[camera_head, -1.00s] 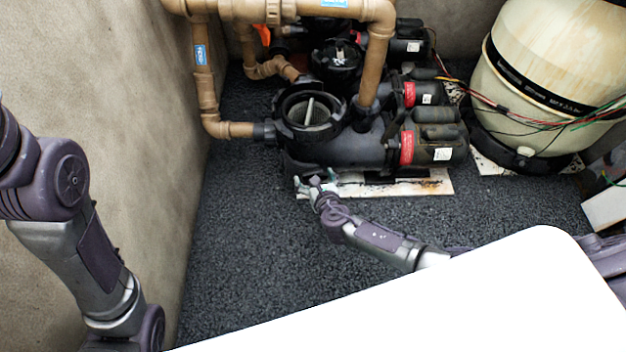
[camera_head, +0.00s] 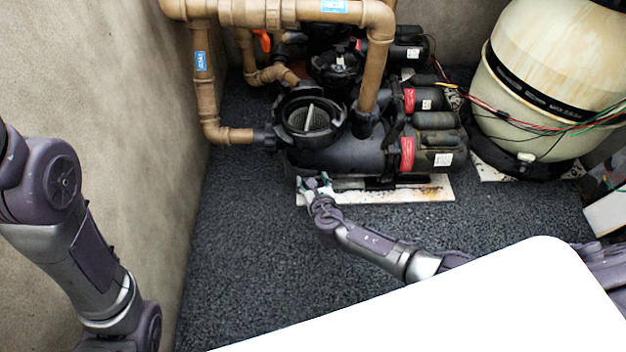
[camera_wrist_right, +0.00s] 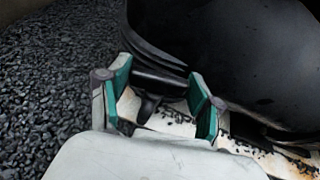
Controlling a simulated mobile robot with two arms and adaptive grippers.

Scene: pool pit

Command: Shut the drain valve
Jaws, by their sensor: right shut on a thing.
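My right gripper (camera_head: 315,183) is low at the near foot of this pump. In the right wrist view its green-padded fingers (camera_wrist_right: 160,95) stand on both sides of a small black part (camera_wrist_right: 158,82) under the pump body, which I take to be the drain valve. The gripper is shut on this part.
A pale base slab (camera_head: 425,190) lies under the pump. Brown pipes (camera_head: 208,100) rise behind and left. Another pump (camera_head: 410,100) and a cream filter tank (camera_head: 545,80) with loose wires (camera_head: 500,108) stand behind and right. Dark gravel (camera_head: 240,240) in front is clear.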

